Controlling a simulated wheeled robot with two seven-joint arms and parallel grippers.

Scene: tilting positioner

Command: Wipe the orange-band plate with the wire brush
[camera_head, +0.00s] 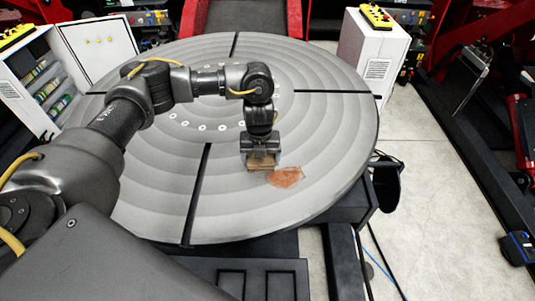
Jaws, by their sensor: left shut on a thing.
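My left gripper (261,150) points down over the front right part of the round grey turntable (165,200). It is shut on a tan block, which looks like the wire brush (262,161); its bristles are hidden. The brush is low, at or just above the surface; I cannot tell if it touches. An irregular orange-brown patch (287,177) lies on the turntable just right of and nearer than the brush. I cannot make out a separate plate with an orange band. My right gripper is not in view.
The turntable has dark radial slots and a ring of small pale holes, partly behind my left arm. A white cabinet with a yellow control box (377,17) stands at the back right. An open cabinet (45,75) stands at the left. Cables lie on the floor at the right.

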